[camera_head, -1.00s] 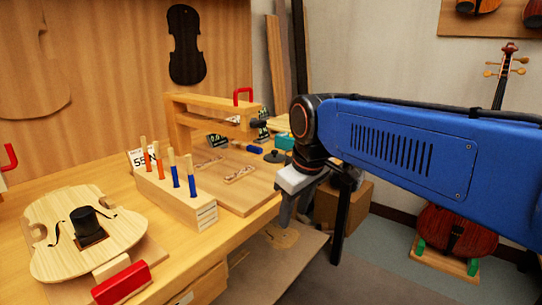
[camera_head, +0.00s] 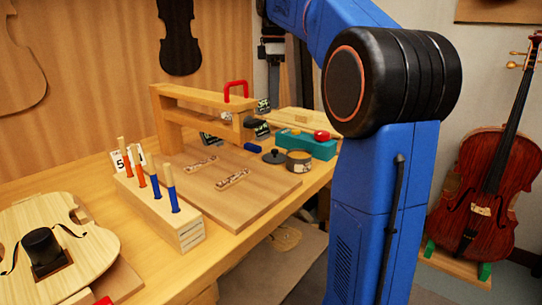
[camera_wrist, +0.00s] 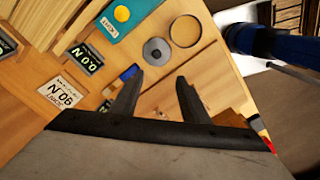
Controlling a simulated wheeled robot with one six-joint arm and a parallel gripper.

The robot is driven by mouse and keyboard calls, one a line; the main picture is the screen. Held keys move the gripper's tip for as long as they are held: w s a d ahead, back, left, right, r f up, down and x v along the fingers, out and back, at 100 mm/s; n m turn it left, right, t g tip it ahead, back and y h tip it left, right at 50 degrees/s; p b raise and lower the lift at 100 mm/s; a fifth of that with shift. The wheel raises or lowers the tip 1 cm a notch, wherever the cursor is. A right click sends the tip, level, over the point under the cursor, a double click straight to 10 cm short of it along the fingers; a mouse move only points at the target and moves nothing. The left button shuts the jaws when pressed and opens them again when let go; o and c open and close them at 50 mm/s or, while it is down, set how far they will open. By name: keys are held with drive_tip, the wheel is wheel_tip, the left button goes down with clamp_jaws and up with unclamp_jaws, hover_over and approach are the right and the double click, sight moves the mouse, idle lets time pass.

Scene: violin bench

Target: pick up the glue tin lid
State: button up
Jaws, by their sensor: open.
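The glue tin lid (camera_head: 274,156) is a dark grey disc with a knob, lying on the bench left of the open glue tin (camera_head: 299,161). In the wrist view the lid (camera_wrist: 157,51) lies just beyond my fingertips, with the round tin (camera_wrist: 185,31) to its upper right. My gripper (camera_wrist: 160,75) is open and empty, its two dark fingers pointing toward the lid with a gap between them. The wrist view does not clearly show the height between fingers and bench. I cannot clearly make out my gripper in the head view.
A teal box (camera_head: 318,148) with a red knob stands behind the tin. A blue-handled tool (camera_head: 252,148) lies left of the lid. A wooden frame with a red clamp (camera_head: 236,88) rises at the back left. A tool rack (camera_head: 160,205) stands nearer. The front board is fairly clear.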

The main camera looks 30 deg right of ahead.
hover_over(275, 149)
drive_tip(key=f, duration=1.1)
drive_tip(key=shift+s+a+f, duration=0.1)
drive_tip(key=shift+a+f, duration=0.2)
drive_tip(key=shift+a, duration=0.05)
drive_tip(key=shift+d+f, duration=0.2)
drive_tip(key=shift+f, duration=1.2)
drive_tip(key=shift+d+f, duration=0.15)
drive_tip(key=shift+f, duration=1.2)
drive_tip(key=shift+c, duration=0.4)
clamp_jaws()
